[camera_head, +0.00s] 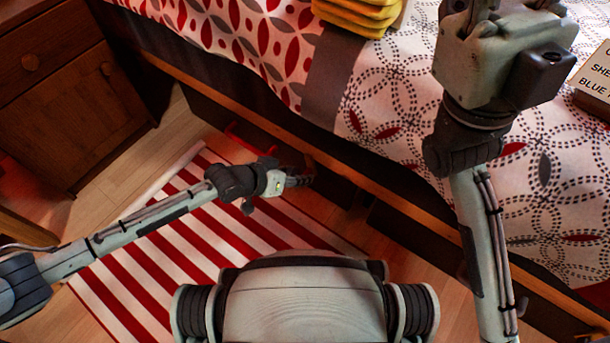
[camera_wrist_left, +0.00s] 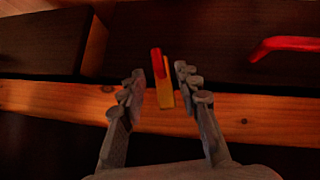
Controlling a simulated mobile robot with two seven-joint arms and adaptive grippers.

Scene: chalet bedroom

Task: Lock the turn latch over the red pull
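The turn latch (camera_wrist_left: 166,92) is a small yellow bar with a red end in the left wrist view. It sits near the wooden rail, standing roughly upright in the picture. The red pull (camera_wrist_left: 290,43) is a curved handle on the dark drawer front to the latch's right, apart from it. My left gripper (camera_wrist_left: 161,80) is open, with its fingers on either side of the latch and gaps showing. In the head view my left gripper (camera_head: 300,180) is at the drawers under the bed. My right gripper (camera_head: 508,8) is above the bed, cut off by the top edge.
The bed (camera_head: 400,130) with its patterned cover fills the upper right. Folded yellow cloth (camera_head: 358,14) and a book (camera_head: 597,75) lie on it. A wooden cabinet (camera_head: 75,110) stands left. A red-and-white striped rug (camera_head: 190,245) covers the floor.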

